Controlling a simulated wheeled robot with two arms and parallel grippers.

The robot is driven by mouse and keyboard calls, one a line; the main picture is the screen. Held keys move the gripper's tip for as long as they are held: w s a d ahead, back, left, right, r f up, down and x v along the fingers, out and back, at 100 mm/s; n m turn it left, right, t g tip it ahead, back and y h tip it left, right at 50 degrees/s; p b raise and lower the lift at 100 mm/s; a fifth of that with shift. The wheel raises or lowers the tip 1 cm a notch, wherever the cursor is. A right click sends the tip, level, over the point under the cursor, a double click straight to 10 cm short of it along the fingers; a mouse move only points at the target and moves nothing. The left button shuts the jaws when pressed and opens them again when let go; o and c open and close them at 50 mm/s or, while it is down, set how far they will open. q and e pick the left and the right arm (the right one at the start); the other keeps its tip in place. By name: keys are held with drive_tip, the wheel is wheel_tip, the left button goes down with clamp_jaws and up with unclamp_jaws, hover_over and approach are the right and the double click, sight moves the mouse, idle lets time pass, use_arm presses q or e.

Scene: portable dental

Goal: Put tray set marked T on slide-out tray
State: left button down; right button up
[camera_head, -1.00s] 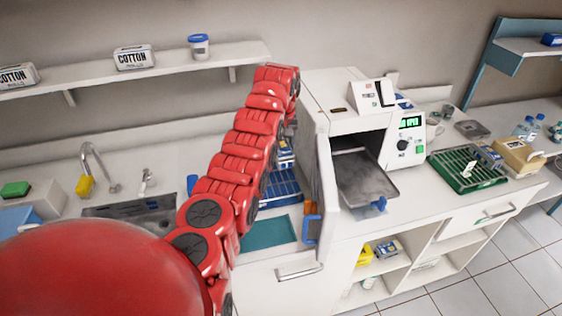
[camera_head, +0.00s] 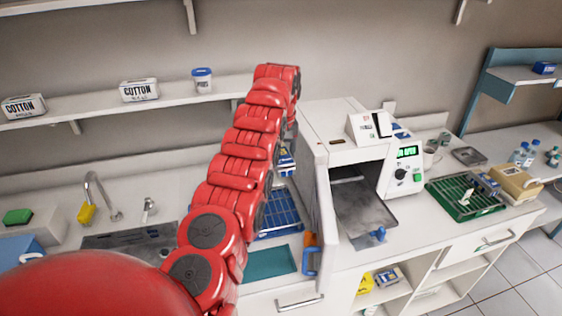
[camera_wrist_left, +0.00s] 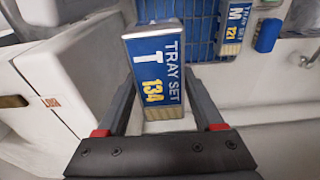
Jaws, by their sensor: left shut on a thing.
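The tray set marked T (camera_wrist_left: 155,75), a blue and white box with the number 134, is between the fingers of my left gripper (camera_wrist_left: 160,88) in the left wrist view. The gripper is shut on it. In the head view my red left arm reaches up beside the open door of the white machine, and the gripper is mostly hidden there. The grey slide-out tray (camera_head: 365,208) is pulled out of the machine, looks empty, and has a blue knob at its front. My right gripper is not in view.
The open white door (camera_head: 316,200) stands between my left arm and the slide-out tray. A blue wire rack (camera_head: 280,212) is left of it. A green rack (camera_head: 462,199) stands at the right.

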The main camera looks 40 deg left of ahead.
sight(281, 153)
use_arm(q)
wheel_tip(281, 153, up, 7)
drive_tip(key=p, duration=0.5)
drive_tip(key=shift+r+p, duration=0.15)
drive_tip(key=shift+p, duration=0.15)
drive_tip(key=shift+f, duration=0.2)
